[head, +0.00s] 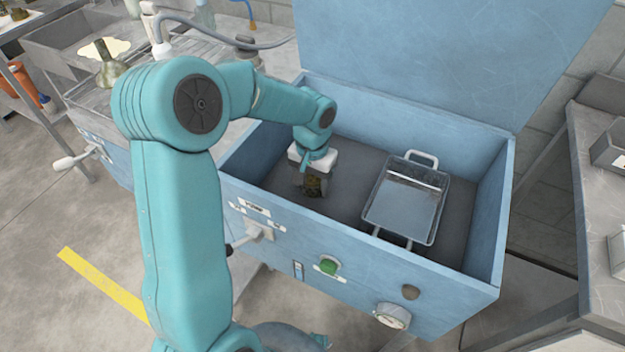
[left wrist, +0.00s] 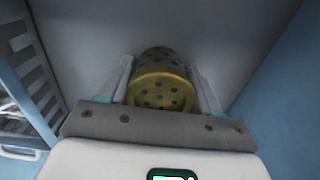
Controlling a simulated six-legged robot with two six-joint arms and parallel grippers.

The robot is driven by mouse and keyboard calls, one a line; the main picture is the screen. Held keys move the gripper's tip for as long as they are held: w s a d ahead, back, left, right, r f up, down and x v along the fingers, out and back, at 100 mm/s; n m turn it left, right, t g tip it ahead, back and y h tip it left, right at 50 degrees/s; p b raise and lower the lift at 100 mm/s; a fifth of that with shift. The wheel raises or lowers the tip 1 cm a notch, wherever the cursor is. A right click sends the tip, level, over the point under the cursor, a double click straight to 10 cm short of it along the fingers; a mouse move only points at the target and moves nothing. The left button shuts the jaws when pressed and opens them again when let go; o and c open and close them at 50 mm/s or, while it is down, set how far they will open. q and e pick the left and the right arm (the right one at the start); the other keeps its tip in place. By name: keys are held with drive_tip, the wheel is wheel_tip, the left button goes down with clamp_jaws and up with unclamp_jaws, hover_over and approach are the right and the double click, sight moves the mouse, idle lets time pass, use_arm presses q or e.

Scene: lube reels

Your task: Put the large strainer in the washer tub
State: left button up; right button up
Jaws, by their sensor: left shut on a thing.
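The large strainer (left wrist: 160,88) is a brass-coloured cylinder with round holes, seen between the two fingers in the left wrist view. In the head view it shows as a small dark piece (head: 314,186) below my left gripper (head: 312,176). My left gripper is shut on it, with a finger on each side (left wrist: 160,85). It is inside the blue washer tub (head: 360,270), over the left part of the grey floor. I cannot tell whether the strainer touches the floor. My right gripper is not in view.
A wire-handled metal basket (head: 405,205) sits in the tub's right part. The tub's lid (head: 430,60) stands open behind. The front panel has a green button (head: 328,266) and a gauge (head: 391,316). A metal bench (head: 595,200) stands at right, with a sink counter (head: 70,50) at left.

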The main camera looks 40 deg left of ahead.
use_arm(q)
drive_tip(key=shift+f, duration=0.2)
drive_tip(key=o, duration=1.2)
drive_tip(key=shift+r, duration=0.1)
drive_tip(key=shift+r, duration=0.2)
wheel_tip(320, 180, up, 12)
drive_tip(key=shift+f+p, duration=0.1)
drive_tip(key=shift+p, duration=0.9)
